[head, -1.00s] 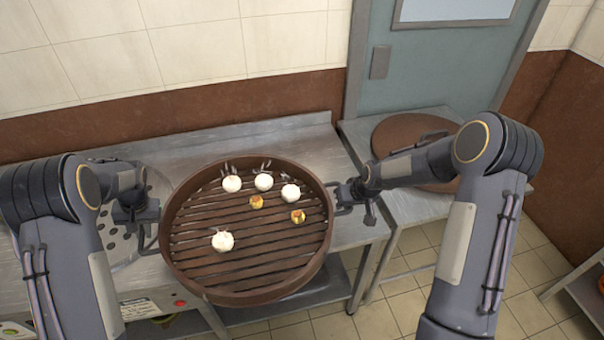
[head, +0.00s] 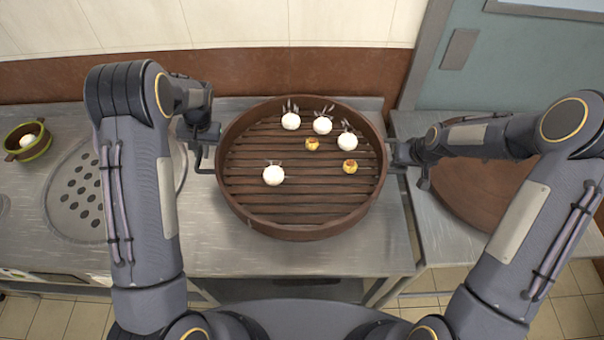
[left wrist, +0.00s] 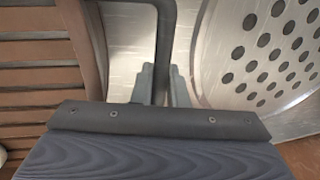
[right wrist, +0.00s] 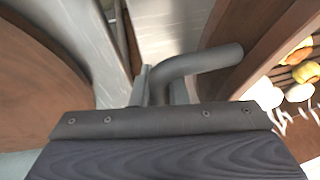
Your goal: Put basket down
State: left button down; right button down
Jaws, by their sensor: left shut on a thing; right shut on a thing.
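The round brown slatted basket (head: 300,215) is in the middle of the head view, over the steel counter. It carries several white buns (head: 273,175) and two small yellow pieces (head: 349,166). My left gripper (head: 203,160) is shut on the basket's left handle, a dark bar that shows between the fingers in the left wrist view (left wrist: 160,85). My right gripper (head: 400,160) is shut on the right handle, a grey bent bar in the right wrist view (right wrist: 195,65). The basket looks about level. I cannot tell whether its underside touches the counter.
The steel counter (head: 240,260) has a perforated round plate (head: 85,195) left of the basket. A green bowl (head: 35,150) with a white bun stands at the far left. A large brown round lid (head: 480,195) lies on the side table at right. A tiled wall is behind.

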aim_at(390, 176)
dwell(0.5)
